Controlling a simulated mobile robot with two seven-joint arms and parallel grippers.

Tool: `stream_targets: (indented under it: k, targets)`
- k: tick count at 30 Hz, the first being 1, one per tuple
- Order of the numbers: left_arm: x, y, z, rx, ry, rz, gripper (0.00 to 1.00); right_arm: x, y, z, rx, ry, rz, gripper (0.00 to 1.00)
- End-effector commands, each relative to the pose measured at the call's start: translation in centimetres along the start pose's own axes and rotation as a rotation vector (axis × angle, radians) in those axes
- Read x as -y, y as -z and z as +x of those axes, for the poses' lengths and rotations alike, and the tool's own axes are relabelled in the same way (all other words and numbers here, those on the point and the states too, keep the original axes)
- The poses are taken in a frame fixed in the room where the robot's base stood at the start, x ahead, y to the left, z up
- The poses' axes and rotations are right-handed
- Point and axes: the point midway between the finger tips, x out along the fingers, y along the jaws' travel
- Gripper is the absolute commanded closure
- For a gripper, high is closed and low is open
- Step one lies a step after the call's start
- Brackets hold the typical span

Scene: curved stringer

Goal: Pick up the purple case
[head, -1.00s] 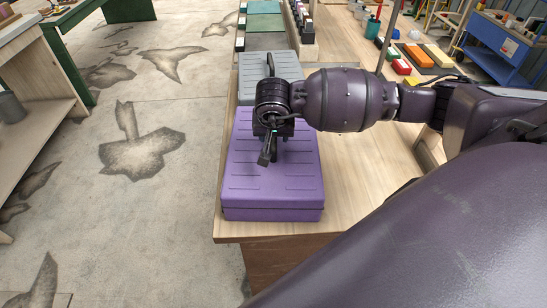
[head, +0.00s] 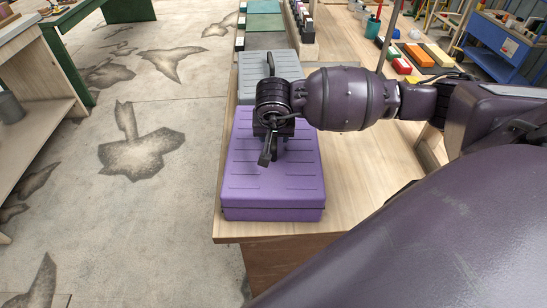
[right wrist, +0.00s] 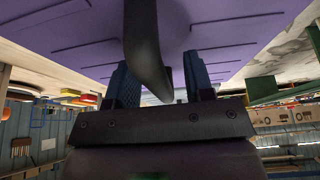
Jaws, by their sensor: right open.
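The purple case (head: 275,190) lies flat on the wooden table near its front left corner, its ribbed lid facing up. My right gripper (head: 267,150) is over the middle of the lid and hides part of it. In the right wrist view, the purple lid (right wrist: 225,35) fills the upper part of the picture. A dark curved handle (right wrist: 148,45) stands out from it and reaches between the two fingers of my right gripper (right wrist: 158,80). The fingers are apart, with gaps visible beside the handle. My left gripper is not in view.
A grey case (head: 280,66) with a dark handle lies just behind the purple one on the table (head: 350,190). Bare tabletop lies right of the purple case, under my right arm. Coloured blocks (head: 418,56) lie at the back right. Open floor is left of the table.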

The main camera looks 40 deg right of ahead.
Motion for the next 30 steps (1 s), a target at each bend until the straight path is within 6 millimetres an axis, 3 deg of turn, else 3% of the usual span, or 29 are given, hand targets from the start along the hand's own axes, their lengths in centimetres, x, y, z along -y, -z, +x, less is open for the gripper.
stream_targets:
  k: [8,17,30]
  targets:
    - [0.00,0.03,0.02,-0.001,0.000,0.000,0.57,0.01,0.00,0.00,0.000,0.000,0.000,0.53]
    - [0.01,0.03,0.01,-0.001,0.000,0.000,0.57,0.01,0.00,0.01,0.000,0.000,0.000,0.99]
    - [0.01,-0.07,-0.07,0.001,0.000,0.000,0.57,0.01,-0.01,0.02,0.000,0.000,0.000,1.00]
